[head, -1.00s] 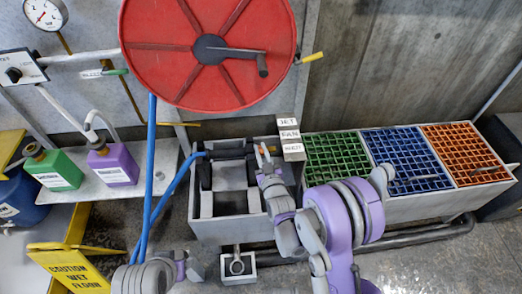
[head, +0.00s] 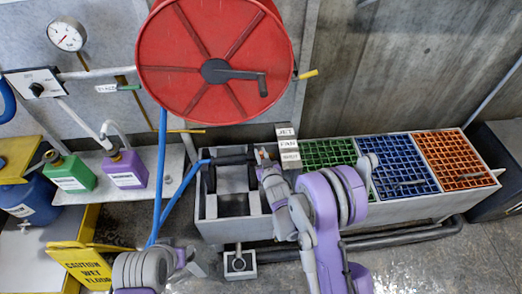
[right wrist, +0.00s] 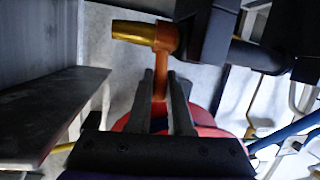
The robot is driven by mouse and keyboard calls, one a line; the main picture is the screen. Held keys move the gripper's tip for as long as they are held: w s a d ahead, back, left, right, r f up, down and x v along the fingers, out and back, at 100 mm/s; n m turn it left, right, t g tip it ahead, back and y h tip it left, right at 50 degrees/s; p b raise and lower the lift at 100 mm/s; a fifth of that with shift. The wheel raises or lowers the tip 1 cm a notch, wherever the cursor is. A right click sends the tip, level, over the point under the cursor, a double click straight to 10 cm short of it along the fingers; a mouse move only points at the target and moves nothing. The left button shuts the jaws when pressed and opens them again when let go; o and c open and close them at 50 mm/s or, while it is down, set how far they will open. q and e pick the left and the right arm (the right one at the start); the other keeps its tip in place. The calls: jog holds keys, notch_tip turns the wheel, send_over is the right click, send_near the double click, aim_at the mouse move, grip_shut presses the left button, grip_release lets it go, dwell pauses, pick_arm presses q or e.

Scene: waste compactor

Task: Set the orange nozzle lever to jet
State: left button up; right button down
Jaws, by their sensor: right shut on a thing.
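The orange nozzle lever (right wrist: 160,86) hangs from an orange collar beside a brass tip (right wrist: 133,33) in the right wrist view. My right gripper (right wrist: 160,104) is shut on the lever, one finger on each side. In the head view, the right gripper (head: 262,158) is over the grey trough, left of the JET (head: 286,132), FAN (head: 288,145) and SHUT (head: 290,156) labels. The dark nozzle body (head: 235,160) joins the blue hose; its setting is unclear. My left gripper (head: 194,263) is low in front of the trough, its jaws unclear.
The red hose reel (head: 185,85) hangs above the trough (head: 222,229). Green (head: 325,153), blue (head: 400,158) and orange (head: 455,150) grates lie to the right. Green (head: 70,172) and purple (head: 127,168) bottles stand left. A yellow wet-floor sign (head: 82,268) is at lower left.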

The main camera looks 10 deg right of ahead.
jog(key=shift+w+d+f+g+b, duration=0.15)
jog(key=shift+f+g+b, duration=0.25)
jog(key=shift+b, duration=0.7)
jog(key=shift+r+g, duration=0.25)
jog(key=shift+g, duration=0.05)
jog(key=shift+w+r+g, duration=0.2)
jog(key=shift+w+g, duration=0.1)
jog(key=shift+g, duration=0.2)
jog(key=shift+w+g+p, duration=0.35)
jog(key=shift+g, duration=0.35)
jog(key=c, duration=0.8)
grip_release()
jog(key=shift+c, duration=0.2)
